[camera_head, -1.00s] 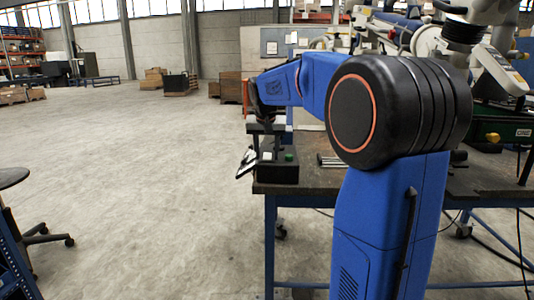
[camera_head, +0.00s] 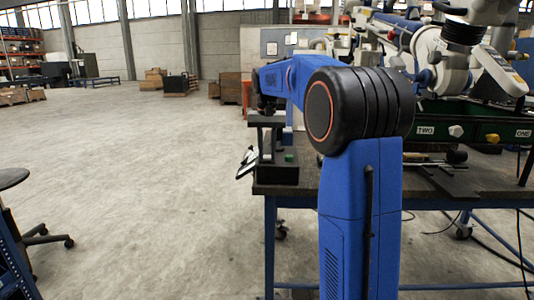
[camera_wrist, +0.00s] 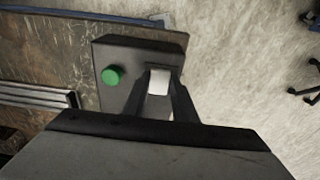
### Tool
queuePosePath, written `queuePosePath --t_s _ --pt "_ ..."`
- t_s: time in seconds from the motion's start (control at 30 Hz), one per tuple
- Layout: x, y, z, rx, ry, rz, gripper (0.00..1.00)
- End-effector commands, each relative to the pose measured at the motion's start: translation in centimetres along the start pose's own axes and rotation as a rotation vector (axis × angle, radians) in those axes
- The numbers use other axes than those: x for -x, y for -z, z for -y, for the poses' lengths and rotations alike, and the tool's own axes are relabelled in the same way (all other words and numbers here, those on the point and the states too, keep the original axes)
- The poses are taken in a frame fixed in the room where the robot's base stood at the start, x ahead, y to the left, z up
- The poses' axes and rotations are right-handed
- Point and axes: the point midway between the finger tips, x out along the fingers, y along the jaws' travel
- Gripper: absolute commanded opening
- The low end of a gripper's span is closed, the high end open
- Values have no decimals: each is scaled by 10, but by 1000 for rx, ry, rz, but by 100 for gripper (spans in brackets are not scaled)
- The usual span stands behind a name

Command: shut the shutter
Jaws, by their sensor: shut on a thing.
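A black box with a round green button (camera_wrist: 113,75) sits at the table's left corner; in the head view it is the dark box (camera_head: 285,174). A small white piece (camera_wrist: 158,83) stands on the box beside the button. My gripper (camera_wrist: 159,76) reaches down to the box, with its two dark fingers on either side of the white piece, shut on it. In the head view my gripper (camera_head: 267,148) is above the box's top. Whether the white piece is the shutter's own handle I cannot tell, and its lower part is hidden.
A dark plate-like thing with light edges (camera_head: 246,162) shows tilted at the box's left. Metal bars (camera_wrist: 40,99) lie on the table near the box. Open floor is at the left.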

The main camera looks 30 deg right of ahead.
Motion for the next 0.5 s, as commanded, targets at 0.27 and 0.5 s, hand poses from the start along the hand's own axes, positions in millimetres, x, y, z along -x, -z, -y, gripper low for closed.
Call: queuePosePath --t_s 0.27,0.5 --pt "0 4 0 0 0 105 3" --pt "0 4 0 1 1 113 3"
